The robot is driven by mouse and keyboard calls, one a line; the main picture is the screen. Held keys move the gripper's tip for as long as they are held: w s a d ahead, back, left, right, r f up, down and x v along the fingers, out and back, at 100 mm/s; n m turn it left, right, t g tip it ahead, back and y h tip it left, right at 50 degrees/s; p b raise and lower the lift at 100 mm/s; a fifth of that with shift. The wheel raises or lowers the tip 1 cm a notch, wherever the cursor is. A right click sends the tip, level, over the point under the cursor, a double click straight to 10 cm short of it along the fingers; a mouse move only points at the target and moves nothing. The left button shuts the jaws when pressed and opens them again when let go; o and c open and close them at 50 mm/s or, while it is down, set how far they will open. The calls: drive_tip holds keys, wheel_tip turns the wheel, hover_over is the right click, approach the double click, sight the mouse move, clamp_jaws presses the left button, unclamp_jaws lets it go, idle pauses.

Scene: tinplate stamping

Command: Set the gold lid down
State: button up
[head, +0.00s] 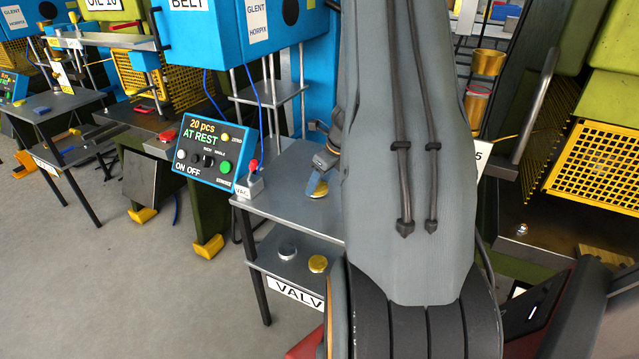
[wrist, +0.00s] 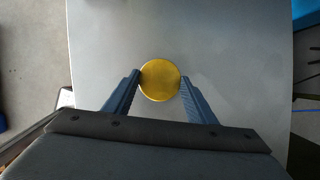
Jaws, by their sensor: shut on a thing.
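My gripper (head: 322,184) is shut on the gold lid (head: 319,192) over the upper grey table top (head: 285,206), partly behind my arm. In the wrist view, my gripper's fingers (wrist: 161,84) grip the round gold lid (wrist: 160,78) at its left and right edges, with the plain grey surface (wrist: 225,50) beneath. The lid looks tilted in the head view and seems just above the table top; I cannot tell whether its lower edge touches.
The table top around my gripper looks clear.

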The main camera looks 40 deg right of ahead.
drive_tip(key=shift+f, duration=0.15)
drive_tip(key=shift+f, duration=0.15)
drive_tip(key=o, duration=1.1)
